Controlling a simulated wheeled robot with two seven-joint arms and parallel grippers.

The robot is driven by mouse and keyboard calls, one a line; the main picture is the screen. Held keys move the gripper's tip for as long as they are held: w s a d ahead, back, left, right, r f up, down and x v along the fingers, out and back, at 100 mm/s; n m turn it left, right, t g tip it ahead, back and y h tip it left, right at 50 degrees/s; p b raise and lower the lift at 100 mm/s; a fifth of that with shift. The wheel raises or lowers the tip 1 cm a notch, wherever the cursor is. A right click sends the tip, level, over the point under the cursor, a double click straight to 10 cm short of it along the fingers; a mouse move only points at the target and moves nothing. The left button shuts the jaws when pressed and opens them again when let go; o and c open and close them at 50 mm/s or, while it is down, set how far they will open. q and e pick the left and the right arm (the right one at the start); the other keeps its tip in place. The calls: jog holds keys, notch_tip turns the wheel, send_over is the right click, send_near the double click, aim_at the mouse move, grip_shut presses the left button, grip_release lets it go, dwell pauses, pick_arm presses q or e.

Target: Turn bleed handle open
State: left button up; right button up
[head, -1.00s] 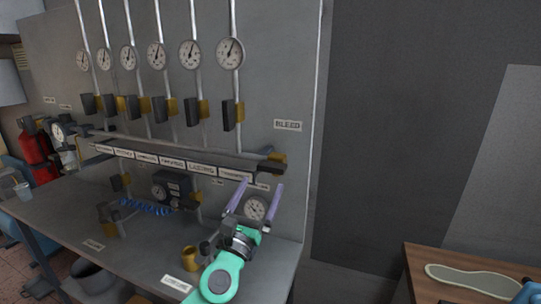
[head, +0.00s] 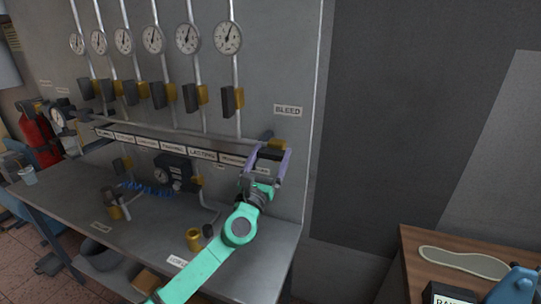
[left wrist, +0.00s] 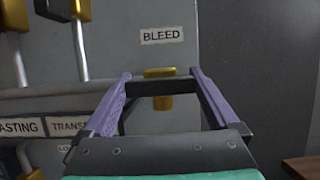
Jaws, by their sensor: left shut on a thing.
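The bleed valve has a yellow body (head: 276,144) at the right end of the manifold, below the BLEED label (head: 288,110). In the left wrist view its black handle (left wrist: 160,87) lies level between the fingertips, with yellow parts (left wrist: 158,102) above and below it. My left gripper (head: 270,155) has its two purple fingers at either end of this handle and is shut on it. In the head view the fingers partly hide the handle. My right gripper is not in view.
Several gauges (head: 228,38) and black-handled yellow valves (head: 233,100) line the panel to the left. Below are the labelled rail (head: 172,148), a regulator (head: 172,172) and a brass cup (head: 193,240) on the bench. A wooden table (head: 415,245) stands at the right.

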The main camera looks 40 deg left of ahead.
pick_arm(q)
jog(key=shift+n+y, duration=0.3)
jog(key=shift+n, duration=0.1)
jog(key=n+y, duration=0.1)
jog(key=n, duration=0.1)
jog(key=n+g+y, duration=0.1)
jog(key=n, duration=0.2)
jog(key=shift+g, duration=0.3)
jog(key=n+g+y, duration=0.1)
jog(key=n, duration=0.2)
jog(key=n+g+y, duration=0.1)
jog(key=n, duration=0.2)
jog(key=shift+p, duration=0.4)
jog(key=n+g, duration=0.1)
jog(key=n, duration=0.1)
jog(key=n+g+p, duration=0.1)
jog(key=n, duration=0.2)
jog(key=shift+n+g+y, duration=0.3)
jog(key=shift+y, duration=0.1)
jog(key=shift+a+f+n+g+h+p, duration=0.15)
jog(key=shift+n+g+p, duration=0.45)
jog(key=shift+n, duration=0.65)
jog(key=shift+d+r+n+g+h+p, duration=0.1)
jog(key=shift+n+g+h+p, duration=0.2)
jog(key=shift+n+p, duration=0.7)
jog(key=shift+f+n, duration=0.1)
jog(key=shift+n, duration=0.25)
jog(key=o, duration=1)
